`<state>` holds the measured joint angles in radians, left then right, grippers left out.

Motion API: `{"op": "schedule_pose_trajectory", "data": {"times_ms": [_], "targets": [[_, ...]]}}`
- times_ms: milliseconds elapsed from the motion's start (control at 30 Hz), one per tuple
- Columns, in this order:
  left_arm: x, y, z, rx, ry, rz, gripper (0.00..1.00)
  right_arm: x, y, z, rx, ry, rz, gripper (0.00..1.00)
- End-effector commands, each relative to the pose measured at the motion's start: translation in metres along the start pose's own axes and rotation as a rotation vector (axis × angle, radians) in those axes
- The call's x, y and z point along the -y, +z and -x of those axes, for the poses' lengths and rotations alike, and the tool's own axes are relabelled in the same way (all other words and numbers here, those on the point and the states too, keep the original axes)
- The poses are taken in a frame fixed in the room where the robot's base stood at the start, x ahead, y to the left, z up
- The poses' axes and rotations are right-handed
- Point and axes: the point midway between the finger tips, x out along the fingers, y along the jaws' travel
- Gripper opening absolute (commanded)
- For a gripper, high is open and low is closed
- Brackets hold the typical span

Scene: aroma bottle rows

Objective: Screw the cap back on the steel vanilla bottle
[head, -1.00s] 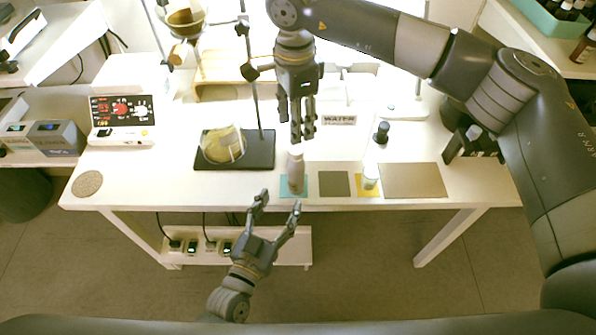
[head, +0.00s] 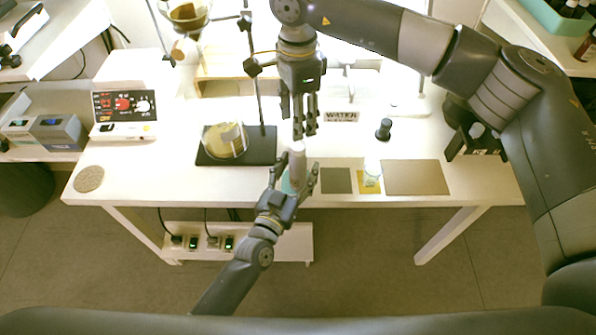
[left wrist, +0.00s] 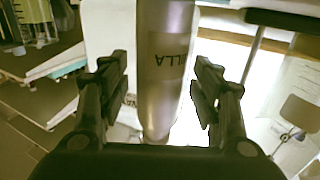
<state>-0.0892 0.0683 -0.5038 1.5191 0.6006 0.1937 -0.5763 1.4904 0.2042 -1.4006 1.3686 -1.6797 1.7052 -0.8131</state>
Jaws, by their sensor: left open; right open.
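The steel vanilla bottle (head: 297,160) stands upright near the table's front edge, on a teal mat (head: 285,183). Its top is pale; I cannot tell whether that is a cap. My left gripper (head: 297,168) is open, with its fingers on either side of the bottle from the front. In the left wrist view the grey bottle (left wrist: 164,85) is between the two open fingers, apart from both, with upside-down letters ending in "LLA". My right gripper (head: 304,132) points down, open, just above and behind the bottle top. No separate cap is clearly visible.
A flask (head: 225,140) sits on the black stand base (head: 258,150) left of the bottle. Right of it are a grey mat (head: 336,181), a pale bottle (head: 372,166) on a yellow mat (head: 368,187), a dark-topped item (head: 383,130) and a brown mat (head: 417,177).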

Motion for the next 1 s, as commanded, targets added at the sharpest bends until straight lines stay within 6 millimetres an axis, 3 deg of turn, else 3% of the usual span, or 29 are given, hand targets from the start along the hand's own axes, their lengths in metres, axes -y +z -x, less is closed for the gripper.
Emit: {"op": "schedule_pose_trajectory", "data": {"times_ms": [333,500,600,767,1000], "targets": [[-0.0003,0.0000,-0.0027,0.000,0.000,0.001,0.56,0.0000,0.0001,0.0000,0.000,0.000,0.000,0.43],[-0.0002,-0.0001,-0.0025,0.000,0.000,0.001,0.18,0.0000,0.0001,0.0000,0.000,0.000,0.000,0.43],[-0.0002,-0.0001,-0.0025,0.000,0.000,0.001,0.00,0.0000,0.0001,0.0000,0.000,0.000,0.000,0.43],[-0.0001,0.0000,-0.0024,0.000,0.000,0.001,0.00,0.0000,0.0002,0.0000,0.000,0.000,0.027,0.43],[0.0000,0.0000,-0.0024,0.000,0.000,0.001,0.00,0.0003,0.0002,0.0001,0.000,-0.001,0.261,0.43]]}}
